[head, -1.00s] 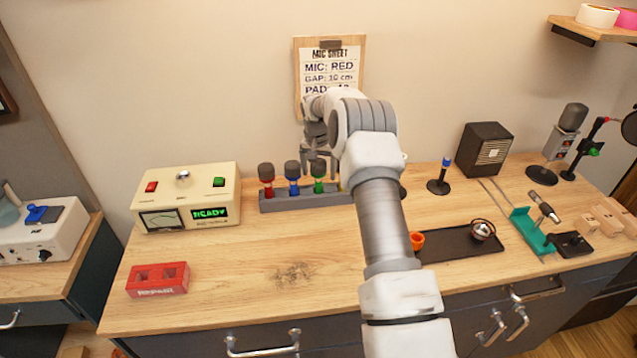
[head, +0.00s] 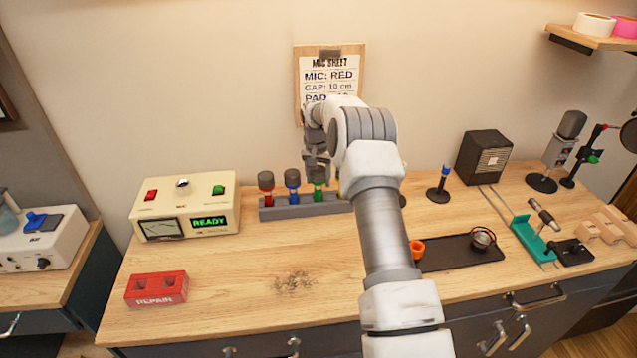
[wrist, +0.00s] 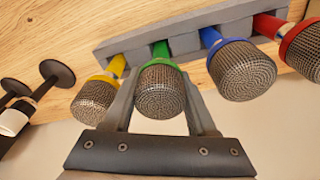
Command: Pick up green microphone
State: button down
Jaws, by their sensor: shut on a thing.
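The green microphone (wrist: 160,88) stands in the grey rack between the yellow one and the blue one in the wrist view, its mesh head toward me. In the head view the green microphone (head: 318,191) is partly covered by my gripper (head: 317,172). In the wrist view my gripper (wrist: 160,118) has a finger on each side of the green microphone's head and is shut on it. The microphone's lower end is at the grey rack (wrist: 188,30).
The blue (wrist: 240,68), red (wrist: 302,45) and yellow (wrist: 97,97) microphones stand close on both sides in the rack. A cream READY box (head: 185,207) is left of the rack. A black tray (head: 460,252) lies to the right.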

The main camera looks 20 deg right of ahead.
aim_at(321, 168)
jog(key=shift+w+r, duration=0.1)
jog(key=shift+r, duration=0.35)
jog(key=r, duration=0.1)
jog(key=r+b, duration=0.1)
jog(key=r, duration=0.1)
jog(key=shift+s+d+r, duration=0.1)
jog(key=shift+s+d, duration=0.1)
jog(key=shift+s, duration=0.15)
jog(key=s+d+r+b, duration=0.2)
jog(key=s+d+r, duration=0.4)
jog(key=s, duration=0.3)
jog(key=shift+s+r, duration=0.15)
jog(key=shift+r, duration=0.15)
